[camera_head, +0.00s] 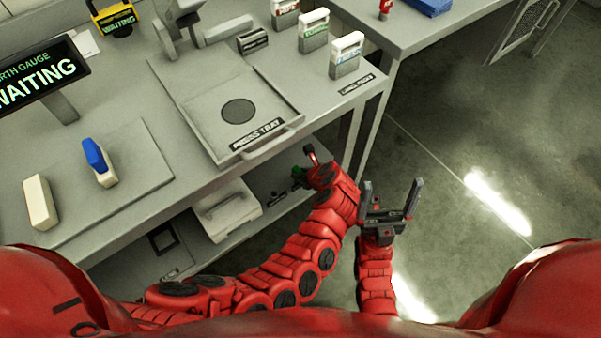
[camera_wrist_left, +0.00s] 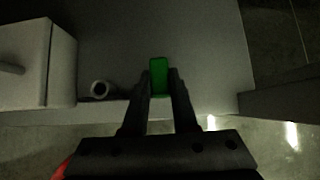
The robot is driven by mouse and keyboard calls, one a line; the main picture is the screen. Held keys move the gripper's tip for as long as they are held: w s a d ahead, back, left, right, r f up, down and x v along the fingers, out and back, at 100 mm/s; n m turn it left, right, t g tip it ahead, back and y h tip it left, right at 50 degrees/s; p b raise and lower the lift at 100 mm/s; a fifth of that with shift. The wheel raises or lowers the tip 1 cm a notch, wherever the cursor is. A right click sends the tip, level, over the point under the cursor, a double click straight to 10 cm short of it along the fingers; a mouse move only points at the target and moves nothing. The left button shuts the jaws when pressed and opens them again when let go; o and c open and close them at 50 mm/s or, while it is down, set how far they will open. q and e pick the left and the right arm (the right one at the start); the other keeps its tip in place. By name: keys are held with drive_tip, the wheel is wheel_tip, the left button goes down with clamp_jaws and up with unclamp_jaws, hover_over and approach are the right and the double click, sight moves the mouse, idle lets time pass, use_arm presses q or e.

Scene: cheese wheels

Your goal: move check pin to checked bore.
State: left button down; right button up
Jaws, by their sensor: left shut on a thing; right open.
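My left gripper (camera_head: 299,178) reaches in at the lower shelf under the table and is shut on a small green piece (camera_wrist_left: 159,77). In the left wrist view the fingers (camera_wrist_left: 159,88) flank its sides. The green piece also shows as a small spot in the head view (camera_head: 296,171). I cannot tell for sure that it is the check pin. A pale round piece with a dark hole (camera_wrist_left: 101,88) is left of the fingers in the wrist view; I cannot tell whether it is the checked bore. My right gripper (camera_head: 390,204) is open and empty over the floor.
The press tray (camera_head: 202,108) lies on the tabletop above the left gripper. A white box (camera_head: 226,208) stands on the lower shelf (camera_head: 188,257), left of the gripper. A table leg (camera_head: 358,135) is close behind. Several labelled blocks stand at the back; the right-hand floor is clear.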

use_arm(q)
drive_tip(key=c, duration=0.6)
unclamp_jaws()
